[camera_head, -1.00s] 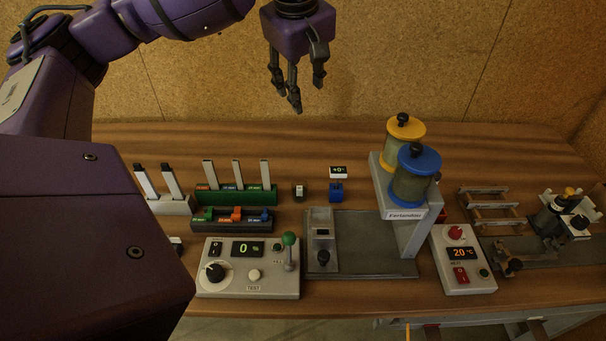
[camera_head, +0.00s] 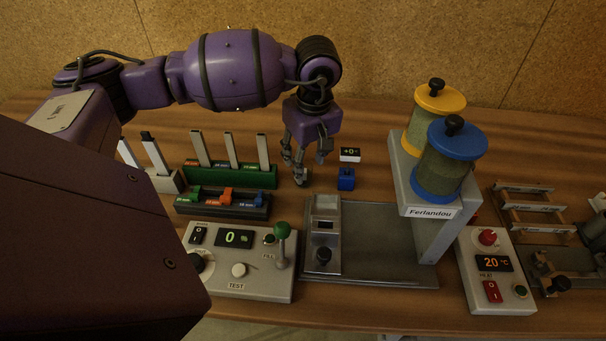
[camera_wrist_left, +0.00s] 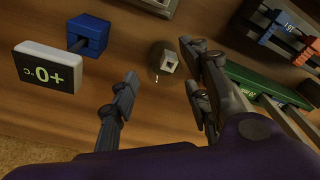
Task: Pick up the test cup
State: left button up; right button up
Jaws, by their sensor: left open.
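The small thing I take to be the test cup (camera_wrist_left: 165,62) is dark and boxy with a pale face. It stands on the wooden table and shows between my open left fingers in the left wrist view, with no visible contact. My left gripper (camera_head: 305,164) is open above the middle of the table; it also shows in the left wrist view (camera_wrist_left: 160,78). In the head view the fingers cover the cup's spot, so I cannot make the cup out there. My right gripper is not in view.
A blue block (camera_head: 346,179) and a +0 °C display (camera_head: 350,154) stand close right of the gripper. Green (camera_head: 232,174) and dark (camera_head: 222,206) racks stand left. A control box (camera_head: 240,262) and metal plate (camera_head: 385,245) lie in front; the Ferlandou stand (camera_head: 432,213) is right.

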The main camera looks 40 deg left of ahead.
pick_arm(q)
jog(key=shift+w+f, duration=0.1)
jog(key=shift+f, duration=0.55)
grip_shut()
jog(key=shift+r, duration=0.1)
